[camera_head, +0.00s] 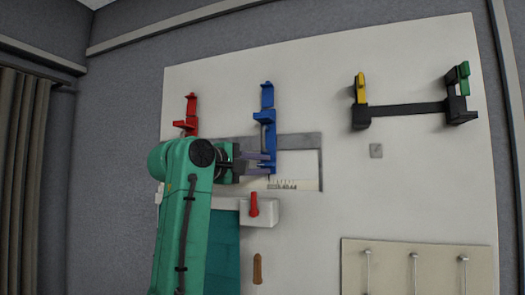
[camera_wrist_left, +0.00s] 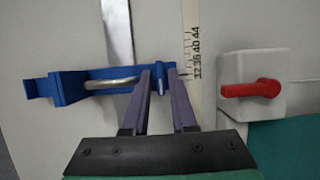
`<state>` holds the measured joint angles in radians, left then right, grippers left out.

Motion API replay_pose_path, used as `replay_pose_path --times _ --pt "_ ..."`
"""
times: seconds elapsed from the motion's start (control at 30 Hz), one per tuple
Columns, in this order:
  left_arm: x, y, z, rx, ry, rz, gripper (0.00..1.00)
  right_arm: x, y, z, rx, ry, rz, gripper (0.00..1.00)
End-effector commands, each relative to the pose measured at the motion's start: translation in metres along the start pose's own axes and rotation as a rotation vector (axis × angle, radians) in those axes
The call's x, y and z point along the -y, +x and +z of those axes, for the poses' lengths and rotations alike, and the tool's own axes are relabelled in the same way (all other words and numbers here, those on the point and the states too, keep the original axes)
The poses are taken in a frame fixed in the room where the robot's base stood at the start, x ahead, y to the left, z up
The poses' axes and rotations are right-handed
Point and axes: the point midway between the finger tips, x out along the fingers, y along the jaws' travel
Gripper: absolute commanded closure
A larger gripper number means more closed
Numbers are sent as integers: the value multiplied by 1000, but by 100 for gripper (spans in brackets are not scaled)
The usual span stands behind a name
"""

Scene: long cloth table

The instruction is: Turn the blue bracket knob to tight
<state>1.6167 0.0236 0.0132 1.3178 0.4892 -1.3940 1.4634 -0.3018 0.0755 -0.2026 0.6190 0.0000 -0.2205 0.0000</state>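The blue bracket (camera_head: 267,118) is mounted upright on the pale wall board. In the left wrist view the blue bracket (camera_wrist_left: 70,86) lies sideways, with a metal rod (camera_wrist_left: 112,83) along it. A small blue piece with a light pin, perhaps the knob (camera_wrist_left: 162,86), shows between my fingers. My left gripper (camera_head: 268,161) is at the bracket's lower end. In the left wrist view the left gripper (camera_wrist_left: 160,74) has its two purple fingers apart, one on each side of that piece. I cannot tell whether they touch it. My right gripper is not in view.
A number scale (camera_wrist_left: 196,50) and a white box with a red lever (camera_head: 254,206) are close by. A red bracket (camera_head: 190,115) is left of the blue one. A black bar (camera_head: 405,109) with yellow and green parts sticks out at right. A hook panel (camera_head: 415,275) is below.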

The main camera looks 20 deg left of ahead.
Motion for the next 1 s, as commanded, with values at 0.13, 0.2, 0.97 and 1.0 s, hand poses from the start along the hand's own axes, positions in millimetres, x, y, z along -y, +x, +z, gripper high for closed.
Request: replay_pose_path --times 0.13,0.2,0.97,1.0 --pt "0 8 0 -1 0 1 75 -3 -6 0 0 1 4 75" --pt "1 8 0 -1 0 1 75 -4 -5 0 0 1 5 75" --pt "1 7 -1 -2 86 -37 100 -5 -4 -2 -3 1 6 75" --pt "0 7 -1 -2 108 -46 100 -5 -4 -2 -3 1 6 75"
